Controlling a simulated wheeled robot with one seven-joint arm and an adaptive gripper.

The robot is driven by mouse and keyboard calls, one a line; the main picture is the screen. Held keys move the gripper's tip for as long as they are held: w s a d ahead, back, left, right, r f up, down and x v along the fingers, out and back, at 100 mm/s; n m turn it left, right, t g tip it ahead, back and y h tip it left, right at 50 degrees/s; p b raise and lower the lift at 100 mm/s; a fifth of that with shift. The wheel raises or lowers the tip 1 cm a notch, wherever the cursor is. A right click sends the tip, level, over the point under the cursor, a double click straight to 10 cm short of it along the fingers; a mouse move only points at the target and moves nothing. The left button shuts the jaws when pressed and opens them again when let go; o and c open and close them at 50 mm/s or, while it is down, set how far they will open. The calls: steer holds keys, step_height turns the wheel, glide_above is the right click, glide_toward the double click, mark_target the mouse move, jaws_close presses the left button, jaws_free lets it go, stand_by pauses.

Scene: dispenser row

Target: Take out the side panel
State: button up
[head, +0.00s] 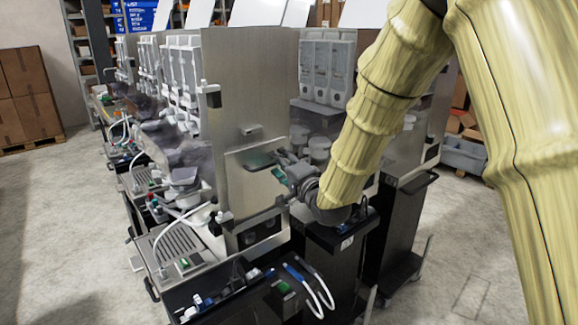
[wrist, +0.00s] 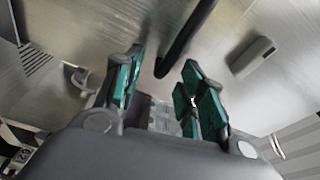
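The side panel (head: 243,190) is a flat metal plate on the side of the nearest dispenser. It looks seated in the machine's metal side wall (head: 235,80). In the wrist view a brushed metal surface (wrist: 110,25) faces my gripper, with a dark bar handle (wrist: 187,38) on it. My gripper (head: 270,167) is at the panel's right part. In the wrist view its green-padded fingers (wrist: 163,62) stand apart, with the handle's near end between or just beyond the tips. I cannot tell whether they touch it. My arm hides part of the area right of the panel.
A small grey block (wrist: 254,57) sticks out from the metal in the wrist view. An open black drawer (head: 250,290) with hoses and fittings is below the panel. A black cart (head: 395,235) stands to the right. Floor (head: 70,220) at left is clear.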

steer(key=shift+w+a, duration=0.25)
steer(key=shift+w, duration=0.25)
steer(key=shift+c, duration=0.5)
jaws_close()
